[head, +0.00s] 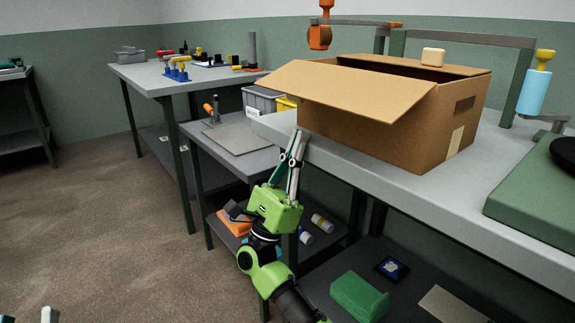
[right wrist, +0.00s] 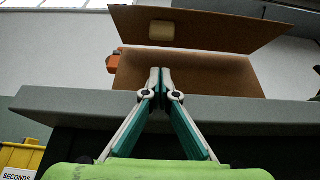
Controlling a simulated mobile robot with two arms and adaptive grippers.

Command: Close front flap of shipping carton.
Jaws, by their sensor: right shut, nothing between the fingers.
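The brown shipping carton (head: 370,130) stands on the grey table at the right. Its front flap (head: 345,88) is open and sticks outward over the table edge, tilted slightly. Another top panel (head: 455,69) lies across the far side, with a cream block (head: 433,56) on it. My right gripper (head: 297,135) is shut and empty, pointing up at the table's edge, below the flap and apart from it. In the right wrist view, its closed fingertips (right wrist: 160,72) overlap the carton's wall (right wrist: 205,73). My left gripper (head: 28,316) shows only two separated fingertips at the bottom left.
The grey table edge (head: 400,194) runs close to my right gripper. A lower shelf holds a green block (head: 358,296). Grey and yellow bins (head: 262,100) stand behind the flap. A blue cylinder (head: 533,92) stands at the right. The floor at left is clear.

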